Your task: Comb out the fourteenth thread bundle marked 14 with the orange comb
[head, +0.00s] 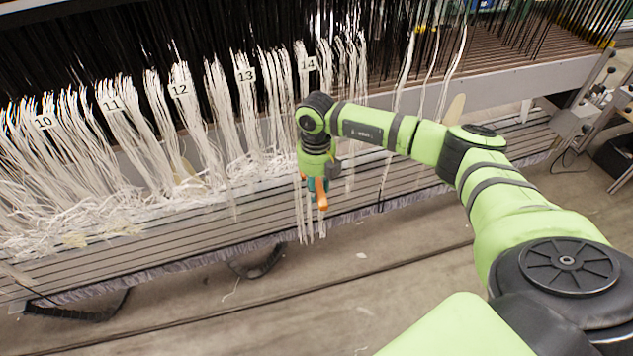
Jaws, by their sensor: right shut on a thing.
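The fourteenth thread bundle (304,85) hangs white from the dark warp threads, with its tag marked 14 (309,64) near the top. My right arm's wrist hides its middle, and its loose ends (308,226) show below. My right gripper (317,182) is in front of the lower part of this bundle, pointing down, and is shut on the orange comb (321,196). Only part of the comb shows. I cannot tell whether its teeth are in the threads. My left gripper is not in view.
Bundles marked 13 (245,75), 12 (179,90), 11 (112,104) and 10 (44,122) hang to the left. A slatted ledge (150,222) runs below them. A few separate strands (452,70) hang to the right. The floor (330,290) in front is mostly clear.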

